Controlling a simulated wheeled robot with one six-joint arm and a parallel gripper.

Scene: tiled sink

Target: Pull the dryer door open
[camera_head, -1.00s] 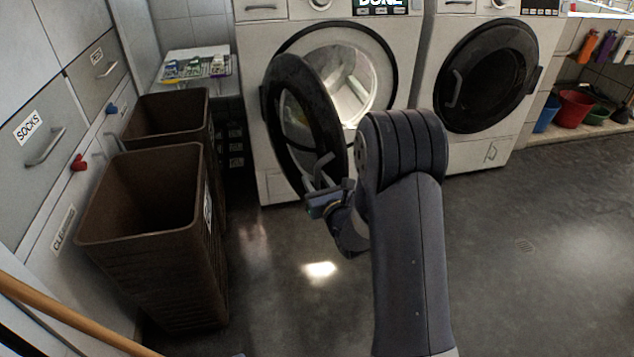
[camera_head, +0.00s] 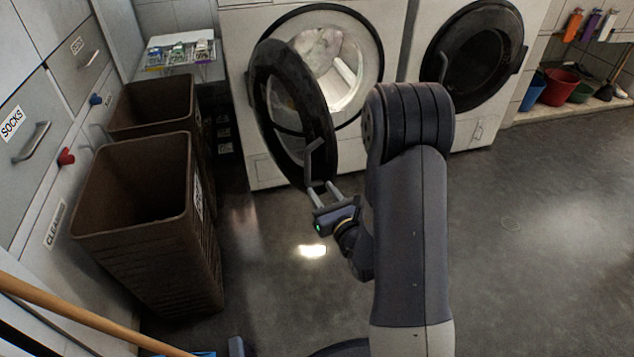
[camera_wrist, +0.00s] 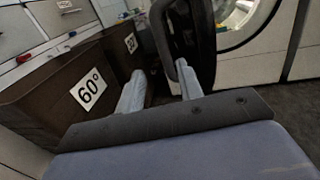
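The dryer (camera_head: 240,110) on the left has its round black-rimmed door (camera_head: 268,100) swung wide open toward the left. Its lit drum (camera_head: 345,75) shows, with pale laundry inside. The grey door handle (camera_head: 309,160) is on the door's near lower right edge. My gripper (camera_head: 322,187) is open just below the handle, its two fingers apart. In the wrist view the fingers (camera_wrist: 160,82) also stand apart, and the black door edge (camera_wrist: 176,25) is close to the right finger. I see nothing held between them; whether a finger touches the handle or door is unclear.
Brown laundry bins (camera_head: 135,190) stand left of the door. A second machine (camera_head: 475,60) with a shut black door stands to the right. A wooden pole (camera_head: 90,318) crosses the lower left. The floor (camera_head: 530,230) on the right is clear.

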